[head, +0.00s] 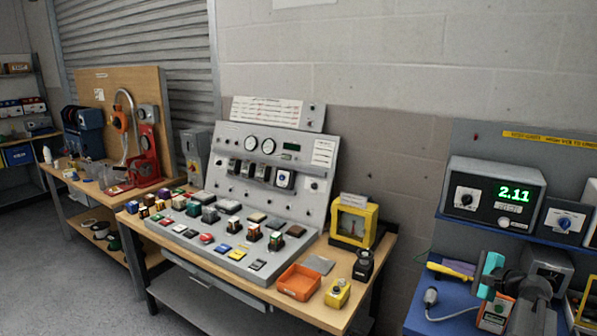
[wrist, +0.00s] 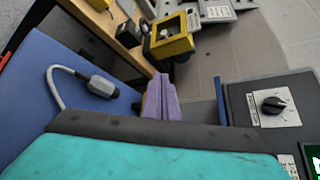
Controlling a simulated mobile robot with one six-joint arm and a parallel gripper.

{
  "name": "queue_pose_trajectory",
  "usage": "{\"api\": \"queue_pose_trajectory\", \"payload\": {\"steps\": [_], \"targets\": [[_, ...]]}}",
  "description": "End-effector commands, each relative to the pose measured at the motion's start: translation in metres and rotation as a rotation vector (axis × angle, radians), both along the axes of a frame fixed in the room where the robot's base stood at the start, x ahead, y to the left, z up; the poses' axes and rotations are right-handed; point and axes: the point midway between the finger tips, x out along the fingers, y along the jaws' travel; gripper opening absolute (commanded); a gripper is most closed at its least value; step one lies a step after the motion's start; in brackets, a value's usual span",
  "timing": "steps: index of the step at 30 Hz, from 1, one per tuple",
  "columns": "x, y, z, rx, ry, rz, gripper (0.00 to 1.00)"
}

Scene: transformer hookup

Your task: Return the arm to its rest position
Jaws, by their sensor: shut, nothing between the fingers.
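My gripper (head: 456,267) shows in the head view at the right, above the blue bench top. Its purple fingers point left, with the teal body and my dark arm behind them at the lower right. In the wrist view, the gripper's purple fingers (wrist: 161,80) lie together beyond the teal part, with nothing held. The blue bench top (wrist: 38,90) lies below them. The fingers' exact height above it is hard to tell.
A grey plug on a cable (head: 431,296) lies on the blue bench; it also shows in the wrist view (wrist: 102,87). A display unit (head: 492,195) reading 2.11 stands behind on a shelf. The wooden bench with a yellow-framed device (head: 352,222) is left, across a gap.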

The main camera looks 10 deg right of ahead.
Motion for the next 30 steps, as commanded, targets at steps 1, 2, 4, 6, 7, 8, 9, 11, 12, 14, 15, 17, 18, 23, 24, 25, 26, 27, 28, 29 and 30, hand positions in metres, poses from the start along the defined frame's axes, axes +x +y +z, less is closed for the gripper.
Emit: {"api": "queue_pose_trajectory", "payload": {"steps": [1,2,4,6,7,8,9,11,12,14,15,17,18,23,24,25,26,27,28,29,30], "targets": [[0.006,0.022,-0.015,-0.030,0.028,0.039,0.00],[0.009,0.034,-0.024,-0.053,0.046,0.062,0.00],[0.014,0.059,-0.044,-0.103,0.084,0.115,0.00],[0.017,0.084,-0.064,-0.154,0.120,0.170,0.00],[0.019,0.095,-0.073,-0.176,0.137,0.195,0.00],[0.019,0.106,-0.081,-0.198,0.151,0.219,0.00],[0.020,0.120,-0.091,-0.229,0.170,0.253,0.00],[0.020,0.141,-0.108,-0.274,0.199,0.303,0.00],[0.019,0.154,-0.118,-0.304,0.217,0.338,0.00],[0.018,0.174,-0.133,-0.349,0.242,0.391,0.00],[0.016,0.187,-0.143,-0.381,0.259,0.427,0.00],[0.012,0.206,-0.158,-0.428,0.284,0.482,0.00],[0.009,0.218,-0.167,-0.460,0.299,0.519,0.00],[-0.005,0.265,-0.203,-0.587,0.354,0.671,0.00],[-0.010,0.275,-0.211,-0.619,0.366,0.709,0.00],[-0.013,0.283,-0.217,-0.643,0.376,0.739,0.00],[-0.017,0.291,-0.223,-0.667,0.385,0.768,0.00],[-0.022,0.300,-0.231,-0.701,0.396,0.808,0.00],[-0.026,0.308,-0.237,-0.724,0.404,0.838,0.00],[-0.030,0.315,-0.242,-0.750,0.411,0.868,0.00],[-0.036,0.324,-0.249,-0.782,0.422,0.908,0.00]]}}
